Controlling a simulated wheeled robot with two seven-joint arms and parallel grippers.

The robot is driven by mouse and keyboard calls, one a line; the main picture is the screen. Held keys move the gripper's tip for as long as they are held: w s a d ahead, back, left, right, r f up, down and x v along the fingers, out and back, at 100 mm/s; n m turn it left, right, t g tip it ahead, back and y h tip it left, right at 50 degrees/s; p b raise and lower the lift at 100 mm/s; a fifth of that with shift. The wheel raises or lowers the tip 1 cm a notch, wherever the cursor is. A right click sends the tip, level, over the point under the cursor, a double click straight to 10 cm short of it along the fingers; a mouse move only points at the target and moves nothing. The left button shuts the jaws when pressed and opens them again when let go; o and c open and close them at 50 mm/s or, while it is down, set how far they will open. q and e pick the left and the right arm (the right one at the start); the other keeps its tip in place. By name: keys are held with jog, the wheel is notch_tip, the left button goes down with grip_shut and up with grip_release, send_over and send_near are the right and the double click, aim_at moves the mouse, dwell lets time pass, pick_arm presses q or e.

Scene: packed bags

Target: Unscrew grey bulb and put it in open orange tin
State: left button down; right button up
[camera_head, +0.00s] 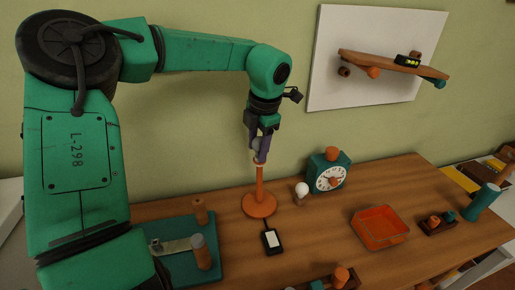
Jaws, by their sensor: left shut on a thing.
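My left gripper (260,156) points down at the top of an orange lamp stand (260,204) with a round base on the table. It is shut on the grey bulb at the stand's top; its fingers hide most of the bulb, and I cannot tell whether it is still seated. The open orange tin (380,228), a shallow square one, stands to the right on the table and looks empty. My right gripper is not in view.
A white bulb (302,189) stands beside a green clock (328,173). A black device (271,241) lies in front of the stand. A green tray (205,224) with upright pieces is at left. A small wooden holder (438,226) is right of the tin. Bare wood separates stand and tin.

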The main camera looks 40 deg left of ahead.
pick_arm(q)
jog(key=shift+f+n+b, duration=0.2)
jog(key=shift+n+b, duration=0.1)
jog(key=shift+n, duration=0.9)
jog(key=shift+s+d+r+n+g, duration=0.15)
jog(key=shift+n+g, duration=0.15)
jog(key=shift+n, duration=0.2)
jog(key=shift+n, duration=1)
jog(key=shift+d+n+g, duration=0.1)
jog(key=shift+n+g, duration=0.3)
jog(key=shift+n, duration=0.4)
